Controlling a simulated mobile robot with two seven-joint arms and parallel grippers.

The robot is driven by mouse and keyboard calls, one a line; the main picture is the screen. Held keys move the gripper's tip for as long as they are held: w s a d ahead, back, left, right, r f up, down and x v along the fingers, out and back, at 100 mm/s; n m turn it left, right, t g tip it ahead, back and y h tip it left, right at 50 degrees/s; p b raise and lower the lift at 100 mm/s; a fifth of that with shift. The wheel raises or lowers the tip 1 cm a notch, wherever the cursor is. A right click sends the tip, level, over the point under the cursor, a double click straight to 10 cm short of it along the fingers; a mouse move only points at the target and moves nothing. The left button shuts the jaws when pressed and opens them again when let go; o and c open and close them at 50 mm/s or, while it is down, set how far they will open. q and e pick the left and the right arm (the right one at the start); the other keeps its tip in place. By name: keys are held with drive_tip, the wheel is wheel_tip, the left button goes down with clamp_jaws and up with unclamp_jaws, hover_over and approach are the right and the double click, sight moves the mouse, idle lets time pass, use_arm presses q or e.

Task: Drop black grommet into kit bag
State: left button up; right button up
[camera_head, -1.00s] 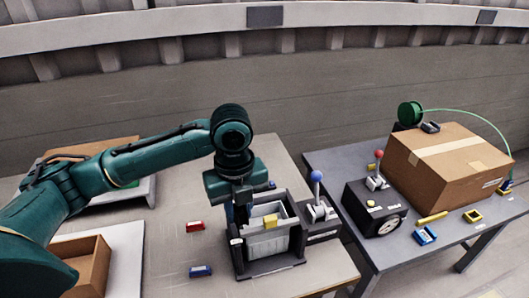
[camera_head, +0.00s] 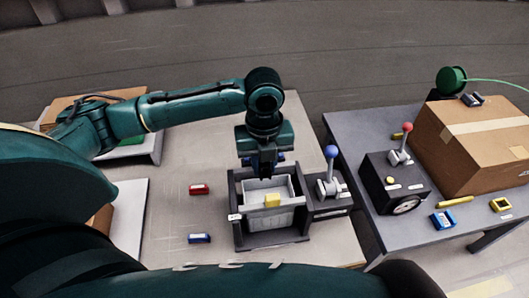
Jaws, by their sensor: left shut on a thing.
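My left gripper (camera_head: 264,172) points down at the back edge of a grey open-topped container (camera_head: 284,218), which looks like the kit bag. The container sits in a dark frame (camera_head: 236,228) on the table. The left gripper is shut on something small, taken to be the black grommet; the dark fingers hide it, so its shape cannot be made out. A yellow block (camera_head: 272,200) shows at the container's front rim. My right gripper is not in view.
A lever box with a blue knob (camera_head: 332,152) stands right of the frame. The right table holds a cardboard box (camera_head: 475,150) and a red-knobbed box (camera_head: 392,182). My own dark green body fills the foreground.

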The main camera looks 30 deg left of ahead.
use_arm(q)
drive_tip(key=shift+f, duration=0.4)
drive_tip(key=o, duration=1)
drive_tip(key=shift+o, duration=0.2)
wheel_tip(320, 180, up, 13)
drive_tip(key=shift+r, duration=0.15)
